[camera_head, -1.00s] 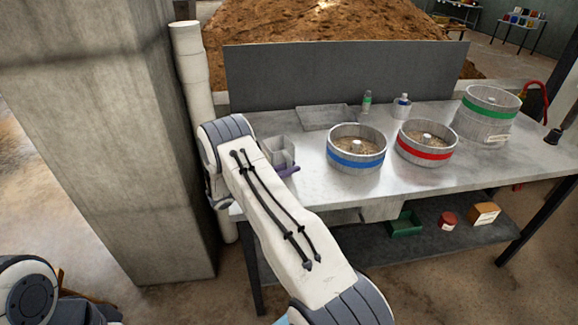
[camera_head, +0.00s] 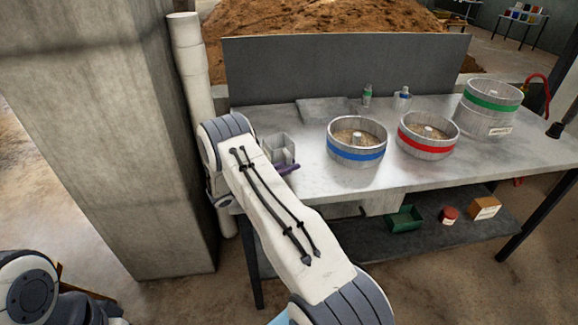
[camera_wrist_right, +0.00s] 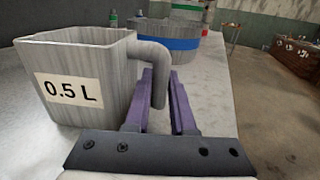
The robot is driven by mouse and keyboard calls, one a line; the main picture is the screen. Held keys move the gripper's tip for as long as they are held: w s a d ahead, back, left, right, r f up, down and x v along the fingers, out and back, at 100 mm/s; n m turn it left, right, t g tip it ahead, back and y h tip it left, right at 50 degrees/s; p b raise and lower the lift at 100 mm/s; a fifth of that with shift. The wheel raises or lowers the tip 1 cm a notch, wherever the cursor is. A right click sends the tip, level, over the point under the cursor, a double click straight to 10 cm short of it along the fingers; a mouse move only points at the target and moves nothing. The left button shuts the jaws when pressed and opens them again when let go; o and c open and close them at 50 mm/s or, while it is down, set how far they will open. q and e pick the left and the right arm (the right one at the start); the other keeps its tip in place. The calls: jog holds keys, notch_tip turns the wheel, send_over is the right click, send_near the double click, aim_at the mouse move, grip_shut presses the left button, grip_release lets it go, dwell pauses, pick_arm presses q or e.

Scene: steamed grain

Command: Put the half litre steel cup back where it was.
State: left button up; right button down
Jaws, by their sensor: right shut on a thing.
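The half litre steel cup (camera_wrist_right: 100,70) is a square grey metal cup with a "0.5 L" label and a bent handle at its side. My right gripper (camera_wrist_right: 164,88) has its purple fingers around the cup's handle and is shut on it. In the head view the cup (camera_head: 283,148) is upright at the left end of the steel table, and the right gripper (camera_head: 287,169) shows only partly beside it, behind my forearm. I cannot tell whether the cup's base touches the table. My left gripper is not in view.
On the table (camera_head: 300,205) stand a blue-banded pot (camera_head: 357,155), a red-banded pot (camera_head: 428,146) and a green-banded pot (camera_head: 490,107). A grey plate (camera_head: 323,110) and two small bottles are at the back. A concrete pillar (camera_head: 110,130) stands left of the table.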

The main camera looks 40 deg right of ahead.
jog(key=shift+f, duration=0.1)
jog(key=c, duration=0.7)
grip_release()
jog(key=a, duration=0.3)
jog(key=w+a+b, duration=0.1)
jog(key=a, duration=0.6)
jog(key=shift+w+a+b, duration=0.2)
jog(key=shift+w+b, duration=0.1)
jog(key=shift+b, duration=0.1)
jog(key=shift+a+r, duration=0.2)
jog(key=shift+r, duration=0.05)
jog(key=s+a+r+m+t+y+p, duration=0.1)
jog(key=s+a+r+m+y+p, duration=0.1)
jog(key=s+a+r+y, duration=0.4)
jog(key=s+a+r+m+t+y+p, duration=0.1)
jog(key=s+a+r+m+y+p, duration=0.2)
jog(key=s+a, duration=1.1)
jog(key=s+a+r+m+y+p, duration=0.3)
jog(key=s+a+r+m+y, duration=0.1)
jog(key=s+a+r+y, duration=0.4)
jog(key=shift+s+a+r+t+y, duration=0.2)
jog(key=shift+s+a+y, duration=0.35)
jog(key=shift+a, duration=0.25)
jog(key=shift+s+a+r+t+y, duration=0.1)
jog(key=shift+s+a+t+y, duration=0.2)
jog(key=shift+s+a, duration=0.4)
